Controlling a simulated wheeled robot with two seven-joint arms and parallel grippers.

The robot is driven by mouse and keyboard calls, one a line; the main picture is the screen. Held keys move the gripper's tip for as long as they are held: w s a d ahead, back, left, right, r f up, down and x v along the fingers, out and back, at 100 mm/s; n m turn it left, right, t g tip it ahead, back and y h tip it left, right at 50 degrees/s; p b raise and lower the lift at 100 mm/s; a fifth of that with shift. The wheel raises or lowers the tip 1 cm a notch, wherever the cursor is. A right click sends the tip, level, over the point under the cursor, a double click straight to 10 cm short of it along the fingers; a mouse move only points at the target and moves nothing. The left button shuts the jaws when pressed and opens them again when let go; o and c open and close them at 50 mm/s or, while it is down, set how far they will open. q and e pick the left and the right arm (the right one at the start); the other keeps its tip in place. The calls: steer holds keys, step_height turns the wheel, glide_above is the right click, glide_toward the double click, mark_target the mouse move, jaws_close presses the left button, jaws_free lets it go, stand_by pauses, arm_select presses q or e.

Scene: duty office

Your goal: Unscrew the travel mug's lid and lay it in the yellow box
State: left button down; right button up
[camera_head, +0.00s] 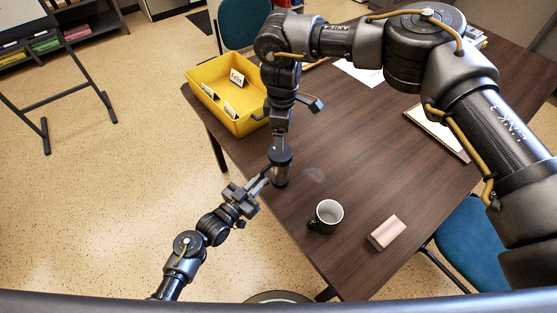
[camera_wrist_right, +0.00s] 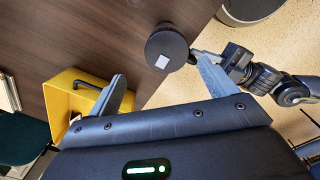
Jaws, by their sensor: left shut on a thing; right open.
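The dark travel mug (camera_head: 281,175) stands upright near the table's left edge. Its round black lid (camera_head: 281,156) is on top; in the right wrist view the lid (camera_wrist_right: 160,42) shows a pale square on its top. My left gripper (camera_head: 266,178) is shut on the mug's body from the left. My right gripper (camera_head: 280,142) points down just above the lid, open; in the right wrist view the lid lies beyond its parted fingers (camera_wrist_right: 165,82). Whether they touch the lid I cannot tell. The yellow box (camera_head: 238,126) sits at the table's far left corner.
Several white labels show in the yellow box, which also shows in the right wrist view (camera_wrist_right: 62,100). A black cup with a white inside (camera_head: 329,212) and a pinkish block (camera_head: 387,232) stand near the front. A clipboard (camera_head: 437,133) lies to the right. The table's middle (camera_head: 360,150) is clear.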

mark_target(280, 155)
steer(key=m, duration=0.4)
steer(key=shift+s, duration=0.2)
steer(key=m, duration=0.5)
steer(key=shift+s+a+f, duration=0.25)
steer(key=shift+a, duration=0.05)
steer(key=shift+f, duration=4)
